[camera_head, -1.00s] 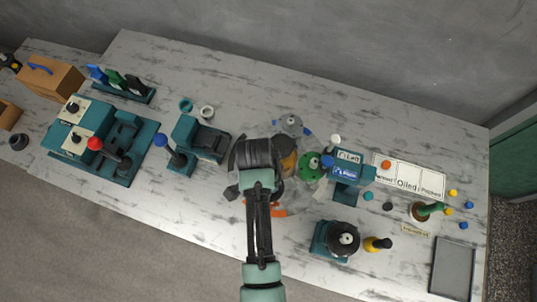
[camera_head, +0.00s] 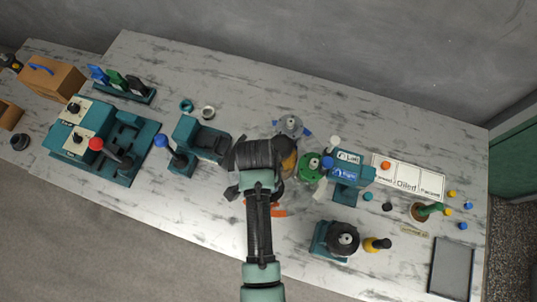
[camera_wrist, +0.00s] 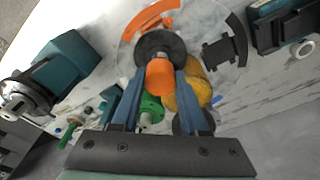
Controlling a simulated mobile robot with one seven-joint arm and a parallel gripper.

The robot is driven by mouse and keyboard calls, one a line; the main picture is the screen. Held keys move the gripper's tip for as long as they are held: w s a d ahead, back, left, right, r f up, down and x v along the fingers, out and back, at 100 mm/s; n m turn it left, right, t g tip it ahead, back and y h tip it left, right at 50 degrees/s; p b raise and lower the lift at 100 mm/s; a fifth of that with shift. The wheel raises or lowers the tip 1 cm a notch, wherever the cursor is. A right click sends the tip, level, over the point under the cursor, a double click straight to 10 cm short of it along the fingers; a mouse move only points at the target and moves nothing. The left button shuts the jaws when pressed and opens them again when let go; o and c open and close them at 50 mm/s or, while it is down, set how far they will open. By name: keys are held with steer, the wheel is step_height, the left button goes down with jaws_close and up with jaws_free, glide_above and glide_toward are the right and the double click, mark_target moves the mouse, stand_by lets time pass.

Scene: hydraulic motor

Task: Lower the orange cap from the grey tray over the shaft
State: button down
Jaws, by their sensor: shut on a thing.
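The orange cap (camera_wrist: 160,75) is between the two blue fingers of my gripper (camera_wrist: 160,88) in the wrist view. My gripper is shut on it. A black round part (camera_wrist: 160,44) shows right beyond the cap; I cannot tell whether they touch. I cannot make out the shaft. In the head view my wrist (camera_head: 260,154) covers the cap and the fingers. The grey tray (camera_head: 452,268) lies empty at the right front of the table.
Around the cap lie a yellow-orange part (camera_wrist: 200,88), a green part (camera_wrist: 151,106) and an orange curved piece (camera_wrist: 150,18). A teal stand with Left and Right labels (camera_head: 347,175) is close on the right. A teal fixture (camera_head: 202,140) is on the left.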

steer(key=shift+f, duration=0.1)
steer(key=shift+f+b, duration=0.3)
steer(key=shift+f, duration=0.25)
jaws_free()
stand_by(0.4)
steer(key=shift+r+p, duration=3.55)
steer(key=shift+p, duration=0.05)
